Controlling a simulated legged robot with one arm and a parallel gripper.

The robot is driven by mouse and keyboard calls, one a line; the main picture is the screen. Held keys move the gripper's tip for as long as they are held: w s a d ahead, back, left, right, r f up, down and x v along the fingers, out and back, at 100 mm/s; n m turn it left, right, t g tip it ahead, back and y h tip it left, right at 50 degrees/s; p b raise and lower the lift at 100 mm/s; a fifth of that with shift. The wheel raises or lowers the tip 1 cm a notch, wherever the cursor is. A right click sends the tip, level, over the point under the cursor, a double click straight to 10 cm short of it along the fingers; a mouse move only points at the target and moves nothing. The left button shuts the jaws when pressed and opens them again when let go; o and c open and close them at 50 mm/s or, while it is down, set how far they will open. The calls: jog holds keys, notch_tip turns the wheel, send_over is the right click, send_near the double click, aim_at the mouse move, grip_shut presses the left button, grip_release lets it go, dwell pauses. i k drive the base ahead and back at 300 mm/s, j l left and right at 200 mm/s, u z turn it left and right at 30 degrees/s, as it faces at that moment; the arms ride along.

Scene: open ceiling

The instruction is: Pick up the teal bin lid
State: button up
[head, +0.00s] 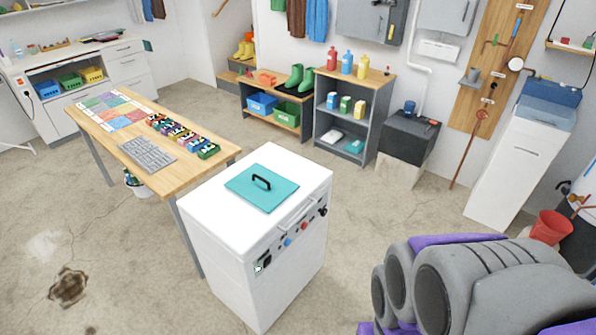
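The teal bin lid (258,194) is a flat square panel lying on the top of a white cabinet-like appliance (221,221) in the middle of the head view. A black arched handle (262,181) stands up from its centre. The lid lies flat, and nothing rests on it. Grey and purple parts of my own body fill the lower right of the view, apart from the lid. I cannot make out my gripper's fingers in this view.
Shelves (374,97) and a dark box (408,137) line the back. A white cabinet (512,170) and red bucket (551,227) stand at right. Floor between is clear.

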aim_at(264, 189)
jog(key=j+u, duration=0.1)
jog(key=u, duration=0.4)
jog(key=i+j+z, duration=0.15)
jog(key=i+j, duration=0.85)
jog(key=j, duration=0.15)
